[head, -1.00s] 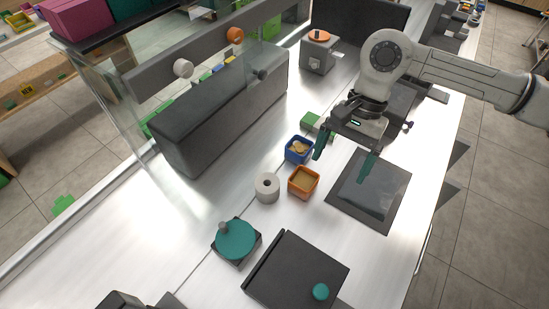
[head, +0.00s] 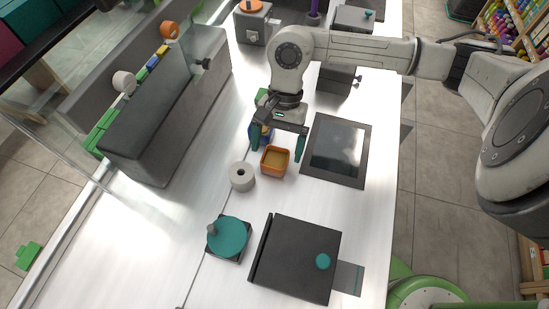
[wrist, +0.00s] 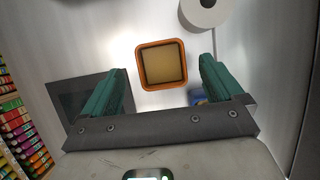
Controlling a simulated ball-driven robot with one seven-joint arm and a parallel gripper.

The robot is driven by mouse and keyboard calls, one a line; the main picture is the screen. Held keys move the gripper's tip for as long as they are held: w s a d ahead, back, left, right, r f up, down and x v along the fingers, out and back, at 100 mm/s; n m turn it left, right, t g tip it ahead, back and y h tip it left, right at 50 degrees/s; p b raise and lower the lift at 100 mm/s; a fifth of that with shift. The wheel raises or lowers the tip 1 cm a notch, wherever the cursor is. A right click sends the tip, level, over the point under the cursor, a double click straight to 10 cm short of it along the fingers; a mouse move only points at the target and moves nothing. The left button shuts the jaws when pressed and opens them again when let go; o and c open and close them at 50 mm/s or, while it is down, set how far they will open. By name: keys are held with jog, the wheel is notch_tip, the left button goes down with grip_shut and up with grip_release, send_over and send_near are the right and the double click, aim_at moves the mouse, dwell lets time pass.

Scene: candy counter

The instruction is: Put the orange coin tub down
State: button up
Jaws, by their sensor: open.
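The orange coin tub (head: 275,161), a small square open tub with a tan inside, stands upright on the white counter (head: 208,195). In the wrist view the tub (wrist: 162,85) shows whole, just beyond and between my green fingertips, with clear gaps on both sides. My gripper (head: 277,148) is open and empty, above the counter at the far side of the tub. I see no contact with the tub. The blue tub (head: 268,138) is partly hidden behind my left finger; its edge shows beside a finger in the wrist view (wrist: 197,97).
A white paper roll (head: 242,176) stands close left of the orange tub. A dark framed panel (head: 312,166) lies to its right. A teal disc (head: 229,236) and a black box (head: 290,265) with a teal knob are nearer. A long grey case (head: 165,120) stands left.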

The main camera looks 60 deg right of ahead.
aim_at(275, 165)
jog(key=shift+p+x, duration=0.65)
jog(key=shift+x, duration=1.35)
jog(key=shift+w+d+f, duration=0.1)
jog(key=shift+d, duration=0.1)
jog(key=shift+c, duration=0.2)
jog(key=c, duration=1.1)
notch_tip(275, 165, up, 10)
jog(key=b, duration=0.2)
jog(key=shift+b, duration=0.3)
